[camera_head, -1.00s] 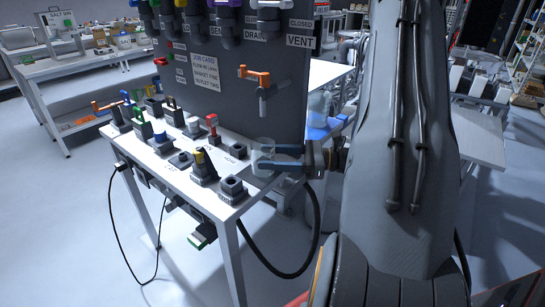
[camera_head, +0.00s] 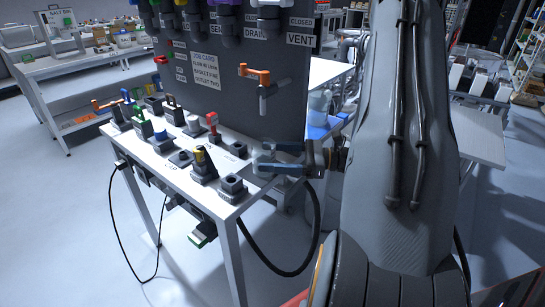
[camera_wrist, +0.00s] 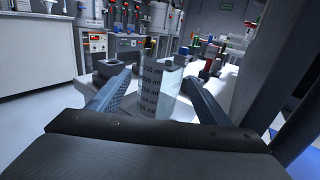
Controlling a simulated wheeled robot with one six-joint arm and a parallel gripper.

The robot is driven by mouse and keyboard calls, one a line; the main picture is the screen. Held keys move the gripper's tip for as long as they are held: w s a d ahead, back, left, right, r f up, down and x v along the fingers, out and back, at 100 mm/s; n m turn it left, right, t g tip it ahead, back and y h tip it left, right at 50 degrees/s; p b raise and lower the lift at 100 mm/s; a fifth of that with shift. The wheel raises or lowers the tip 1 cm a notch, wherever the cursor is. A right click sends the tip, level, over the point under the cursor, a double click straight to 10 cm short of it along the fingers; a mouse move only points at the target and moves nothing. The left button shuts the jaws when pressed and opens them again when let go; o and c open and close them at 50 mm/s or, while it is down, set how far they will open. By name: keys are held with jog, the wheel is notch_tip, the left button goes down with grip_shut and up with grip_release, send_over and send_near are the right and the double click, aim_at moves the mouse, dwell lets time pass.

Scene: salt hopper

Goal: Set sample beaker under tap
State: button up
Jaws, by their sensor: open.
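The clear sample beaker (camera_wrist: 158,92) stands upright between the fingers of my gripper (camera_wrist: 158,78) in the wrist view, with ml markings on its side. The fingers are open, with a visible gap on each side of it. In the head view my gripper (camera_head: 260,157) reaches in from the right at the table's right end. The beaker is only faintly visible there, partly hidden by the fingers. The tap (camera_head: 263,88), with an orange lever, sticks out of the dark panel above the beaker. I cannot tell whether the beaker is exactly below its spout.
The white table (camera_head: 190,185) carries several dark blocks and coloured pieces left of my gripper. The dark panel (camera_head: 250,50) rises behind, with a job card (camera_head: 205,68) and more valves along its top. A black cable hangs below the table's right side.

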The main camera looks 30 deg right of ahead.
jog(key=b+v, duration=0.1)
jog(key=v, duration=1.1)
jog(key=shift+r+b, duration=0.15)
jog(key=shift+b, duration=0.15)
